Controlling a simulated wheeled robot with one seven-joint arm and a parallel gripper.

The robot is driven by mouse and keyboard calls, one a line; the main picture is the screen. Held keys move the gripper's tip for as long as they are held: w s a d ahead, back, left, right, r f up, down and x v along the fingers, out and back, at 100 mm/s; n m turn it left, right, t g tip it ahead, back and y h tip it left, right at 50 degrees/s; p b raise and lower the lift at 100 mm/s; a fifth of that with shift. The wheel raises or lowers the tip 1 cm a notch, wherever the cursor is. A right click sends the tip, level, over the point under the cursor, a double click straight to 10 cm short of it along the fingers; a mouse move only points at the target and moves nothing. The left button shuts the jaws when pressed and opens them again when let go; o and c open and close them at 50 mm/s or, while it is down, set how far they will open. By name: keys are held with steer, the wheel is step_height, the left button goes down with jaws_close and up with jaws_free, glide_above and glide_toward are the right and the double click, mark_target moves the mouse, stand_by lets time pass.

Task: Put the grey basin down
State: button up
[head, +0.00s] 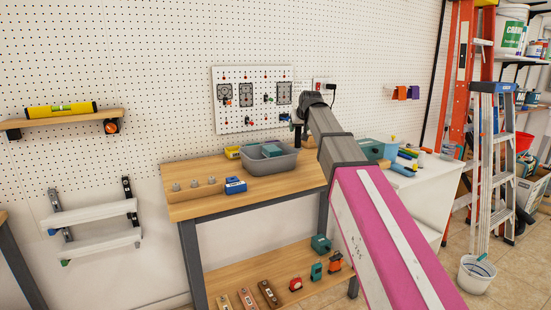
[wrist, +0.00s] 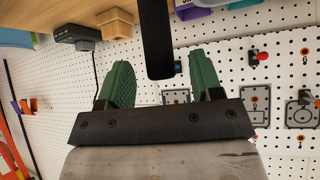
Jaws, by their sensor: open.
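The grey basin (head: 277,164) stands upright on the wooden workbench top (head: 190,209) in the head view. A teal block (head: 271,150) shows in it. My gripper shows in the wrist view (wrist: 159,72) with its two green fingers spread apart. A dark bar (wrist: 157,40) that I cannot identify shows between them, and neither finger visibly touches it. In the head view my gripper (head: 298,130) is small and dark, beyond the basin's right rear corner and partly hidden by my arm. I cannot tell whether it touches the basin rim.
A blue box (head: 235,186) and a wooden block with several metal pegs (head: 195,187) stand left of the basin. The bench's front strip is clear.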

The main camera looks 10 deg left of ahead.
mark_target(297, 131)
steer(key=x, duration=0.4)
steer(key=shift+s, duration=0.1)
jaws_close()
steer(key=shift+r, duration=0.2)
